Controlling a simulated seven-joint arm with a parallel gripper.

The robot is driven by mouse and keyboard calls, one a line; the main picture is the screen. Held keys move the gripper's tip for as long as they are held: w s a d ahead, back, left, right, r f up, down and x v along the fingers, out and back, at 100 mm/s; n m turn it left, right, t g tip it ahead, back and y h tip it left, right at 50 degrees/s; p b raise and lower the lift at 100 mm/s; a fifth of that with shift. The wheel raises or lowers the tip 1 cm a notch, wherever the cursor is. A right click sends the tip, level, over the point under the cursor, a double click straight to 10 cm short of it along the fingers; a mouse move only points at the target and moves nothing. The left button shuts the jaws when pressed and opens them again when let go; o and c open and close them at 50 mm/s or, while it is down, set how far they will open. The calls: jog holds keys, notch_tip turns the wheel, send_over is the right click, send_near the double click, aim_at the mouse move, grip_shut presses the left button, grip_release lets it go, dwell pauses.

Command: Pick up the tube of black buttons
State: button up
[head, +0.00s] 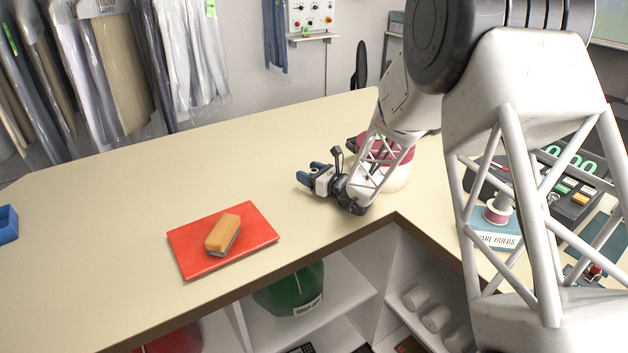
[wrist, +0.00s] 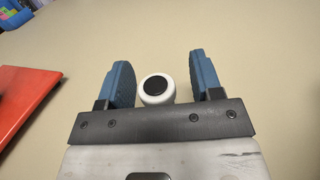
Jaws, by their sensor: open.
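A small white round tube with a black end (wrist: 156,87) stands out against the cream counter in the wrist view; it looks like the tube of black buttons. It lies between the two blue fingers of my gripper (wrist: 159,70), with a gap on each side. My gripper (head: 309,172) is open, low over the counter near its inner corner in the head view. In the head view I cannot clearly tell the tube from the pale parts of my gripper. The lower part of the tube is hidden by my gripper's dark bar in the wrist view.
A red board (head: 190,252) bearing an orange-and-grey block (head: 223,234) lies on the counter (head: 120,210) left of my gripper. A blue bin (head: 7,224) is at the far left. A pink-and-white round object (head: 398,178) stands behind my arm. The counter's middle is clear.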

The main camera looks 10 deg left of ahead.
dwell(0.4)
jog(key=c, duration=1)
jog(key=shift+r, duration=0.15)
jog(key=shift+r, duration=0.8)
jog(key=shift+s+d+r, duration=0.1)
jog(key=shift+s+r, duration=0.05)
jog(key=shift+r, duration=0.75)
jog(key=s+d, duration=0.3)
jog(key=s, duration=0.4)
jog(key=s+d+r, duration=0.1)
jog(key=s+d, duration=0.2)
jog(key=s, duration=0.4)
jog(key=shift+d+r, duration=0.15)
jog(key=shift+d, duration=0.2)
jog(key=shift+s, duration=0.1)
